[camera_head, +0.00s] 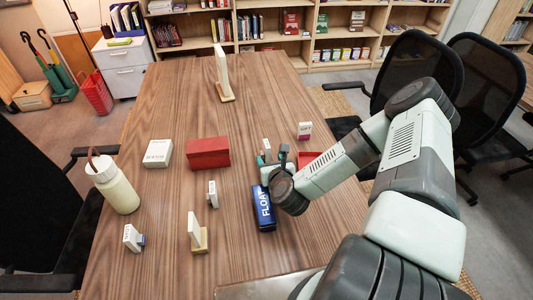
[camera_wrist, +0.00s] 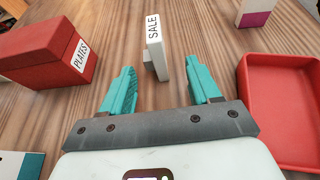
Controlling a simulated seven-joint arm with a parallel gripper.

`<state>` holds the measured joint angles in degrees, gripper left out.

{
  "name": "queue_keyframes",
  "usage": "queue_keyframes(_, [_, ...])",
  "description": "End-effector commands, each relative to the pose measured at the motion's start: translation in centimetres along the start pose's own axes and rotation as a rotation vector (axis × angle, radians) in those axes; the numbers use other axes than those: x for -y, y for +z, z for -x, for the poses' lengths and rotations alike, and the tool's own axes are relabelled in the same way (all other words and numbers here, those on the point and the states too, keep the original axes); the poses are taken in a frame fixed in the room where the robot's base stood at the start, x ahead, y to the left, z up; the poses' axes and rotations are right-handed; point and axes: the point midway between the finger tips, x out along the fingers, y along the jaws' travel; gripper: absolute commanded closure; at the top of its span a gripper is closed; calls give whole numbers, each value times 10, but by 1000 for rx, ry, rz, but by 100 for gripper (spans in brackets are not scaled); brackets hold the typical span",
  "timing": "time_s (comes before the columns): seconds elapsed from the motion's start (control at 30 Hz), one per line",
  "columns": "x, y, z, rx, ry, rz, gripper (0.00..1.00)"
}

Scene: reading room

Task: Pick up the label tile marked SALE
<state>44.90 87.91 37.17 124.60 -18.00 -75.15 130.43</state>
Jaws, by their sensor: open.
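The SALE label tile (camera_wrist: 158,45) is a white, upright slab with black lettering, in the upper middle of the wrist view. In the head view a small white tile (camera_head: 266,146), likely the same one, stands just beyond my gripper (camera_head: 268,158). In the wrist view my gripper (camera_wrist: 162,88) is open, its two teal fingers spread apart with nothing held. The tile stands ahead of the gap between the fingertips, roughly in line with it. I see no contact between tile and fingers.
A red PLATES box (camera_wrist: 45,52) is left of the fingers and a red tray (camera_wrist: 275,110) right. Other tiles (camera_head: 212,193), a bottle (camera_head: 120,192) and a white box (camera_head: 158,153) stand left. The table's far middle is mostly clear.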

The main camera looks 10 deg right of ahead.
Motion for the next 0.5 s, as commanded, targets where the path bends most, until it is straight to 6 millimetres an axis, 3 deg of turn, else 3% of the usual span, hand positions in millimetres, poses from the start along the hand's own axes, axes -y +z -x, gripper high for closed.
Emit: queue_keyframes(0.5, [-6,6,-58,-1,0,3,38])
